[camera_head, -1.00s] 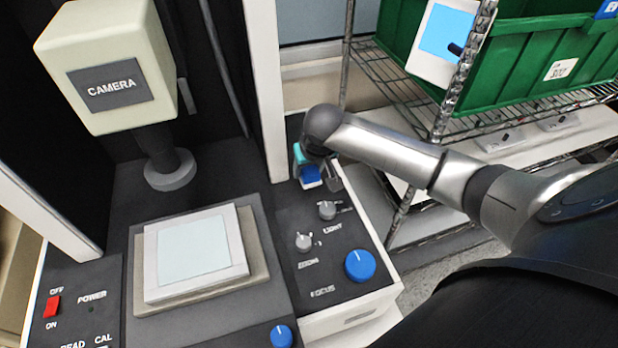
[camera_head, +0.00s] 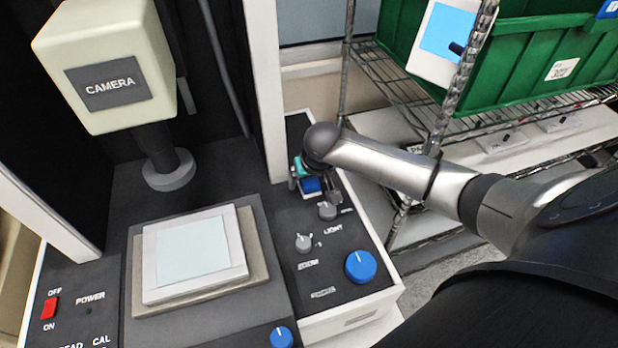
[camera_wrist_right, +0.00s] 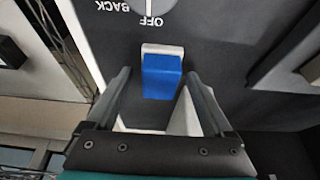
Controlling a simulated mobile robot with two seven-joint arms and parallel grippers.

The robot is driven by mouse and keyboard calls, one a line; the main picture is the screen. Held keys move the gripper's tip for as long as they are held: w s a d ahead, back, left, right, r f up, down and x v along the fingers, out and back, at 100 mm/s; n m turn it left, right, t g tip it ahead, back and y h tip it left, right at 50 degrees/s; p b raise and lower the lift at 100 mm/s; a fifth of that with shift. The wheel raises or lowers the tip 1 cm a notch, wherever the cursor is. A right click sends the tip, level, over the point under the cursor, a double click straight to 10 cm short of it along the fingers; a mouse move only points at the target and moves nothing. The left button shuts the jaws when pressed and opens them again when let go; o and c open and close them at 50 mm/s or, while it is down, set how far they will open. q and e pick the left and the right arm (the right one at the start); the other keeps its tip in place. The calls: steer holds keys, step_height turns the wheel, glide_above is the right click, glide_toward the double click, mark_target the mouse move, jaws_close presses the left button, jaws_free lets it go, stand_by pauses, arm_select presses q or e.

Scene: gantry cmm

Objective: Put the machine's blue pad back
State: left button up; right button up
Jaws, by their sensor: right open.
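The blue pad (camera_head: 311,186) is at the back of the machine's right-hand control panel, behind the grey knobs. In the right wrist view the blue pad (camera_wrist_right: 161,77) is a small block with a pale end, close to a dial marked BACK and OFF. My right gripper (camera_head: 312,179) is over the pad and partly hides it in the head view. In the right wrist view my right gripper (camera_wrist_right: 158,84) is open, with one finger on each side of the pad. Gaps show between the fingers and the pad. My left gripper is not in view.
Grey knobs (camera_head: 327,211) and a large blue knob (camera_head: 360,266) stand on the same panel. A white machine post (camera_head: 262,90) rises left of my gripper. A wire rack (camera_head: 440,120) with a green bin (camera_head: 530,60) is to the right.

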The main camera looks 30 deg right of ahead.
steer(key=p+v, duration=0.2)
steer(key=v, duration=1)
steer(key=shift+r, duration=0.15)
